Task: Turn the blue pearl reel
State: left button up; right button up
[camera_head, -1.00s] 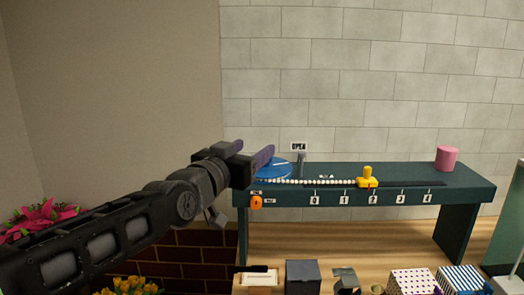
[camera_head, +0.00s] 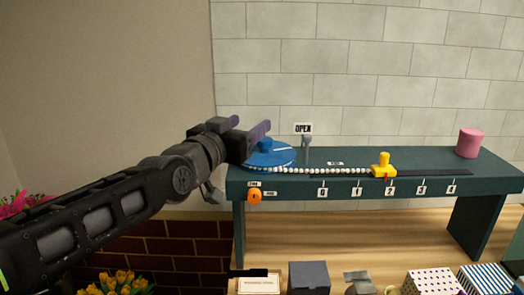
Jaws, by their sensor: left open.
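The blue pearl reel (camera_head: 280,158) is a flat blue disc with a small upright knob and a white line on top. It lies at the left end of the dark green bench. A string of white pearls (camera_head: 325,170) runs from it to a yellow slider (camera_head: 383,168) with a red pointer near the middle numbered mark. My left gripper (camera_head: 250,126) is open and empty. Its purple-lined fingers appear just above and left of the reel's knob, and the hand hides the reel's left edge. I cannot tell whether they touch. My right gripper is not in view.
An OPEN sign (camera_head: 303,128) stands on a post (camera_head: 306,150) right of the reel. An orange knob (camera_head: 254,196) is on the bench front (camera_head: 300,192). A pink cylinder (camera_head: 469,143) stands at the right end. Boxes (camera_head: 309,277) and yellow flowers (camera_head: 118,283) are below.

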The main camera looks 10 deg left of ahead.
pick_arm(q)
jog(key=b, duration=0.6)
send_near(261, 144)
jog(key=x, duration=0.2)
jog(key=shift+w+d+f, duration=0.1)
jog(key=shift+w+d, duration=0.05)
jog(key=shift+w, duration=0.15)
jog(key=shift+w+d+r, duration=0.1)
jog(key=shift+w+r, duration=0.1)
jog(key=shift+w, duration=0.25)
jog(key=p+x, duration=0.2)
jog(key=x, duration=0.5)
jog(key=shift+f, duration=0.1)
grip_shut()
